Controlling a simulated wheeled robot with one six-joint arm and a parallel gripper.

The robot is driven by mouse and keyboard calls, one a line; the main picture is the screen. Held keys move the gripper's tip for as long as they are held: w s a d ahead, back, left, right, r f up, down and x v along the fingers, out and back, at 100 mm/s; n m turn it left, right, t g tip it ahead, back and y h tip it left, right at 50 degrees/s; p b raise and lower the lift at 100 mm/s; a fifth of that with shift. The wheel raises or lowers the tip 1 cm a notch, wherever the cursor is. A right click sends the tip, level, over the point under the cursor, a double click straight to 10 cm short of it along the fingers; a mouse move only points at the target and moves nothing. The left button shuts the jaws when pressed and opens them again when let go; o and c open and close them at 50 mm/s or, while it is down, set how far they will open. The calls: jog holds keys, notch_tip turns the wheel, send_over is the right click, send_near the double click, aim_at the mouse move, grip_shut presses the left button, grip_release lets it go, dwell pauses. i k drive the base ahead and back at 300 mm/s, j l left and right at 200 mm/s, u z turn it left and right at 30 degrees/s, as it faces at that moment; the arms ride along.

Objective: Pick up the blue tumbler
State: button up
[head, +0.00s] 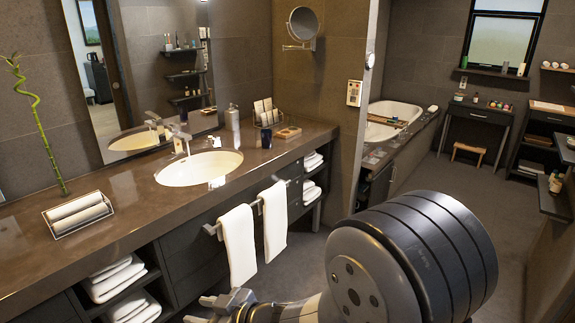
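My gripper (198,309) is at the bottom edge, low in front of the vanity and below the counter top. Its two fingertips show apart with nothing visible between them. Part of it is cut off by the frame.
The brown counter (130,200) holds an oval basin (202,168), a rolled-towel rack (79,214), a bamboo stalk (45,140) and a wooden tray (288,132). White towels (238,245) hang on a front rail. Open floor (450,190) lies to the right, towards a bathtub (395,112).

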aim_at(266, 135)
jog(key=i+j+z, duration=0.1)
jog(key=i+z, duration=0.25)
jog(key=i+j+z, duration=0.5)
jog(key=z, duration=0.2)
jog(key=i+j, duration=0.35)
jog(key=i+j+z, duration=0.1)
jog(key=i+j, duration=0.2)
jog(key=j, duration=0.2)
jog(key=i+j, duration=0.35)
jog(key=i+j+z, duration=0.1)
jog(key=i+j, duration=0.2)
jog(key=j, duration=0.2)
jog(key=i+j, duration=0.3)
jog(key=j, duration=0.2)
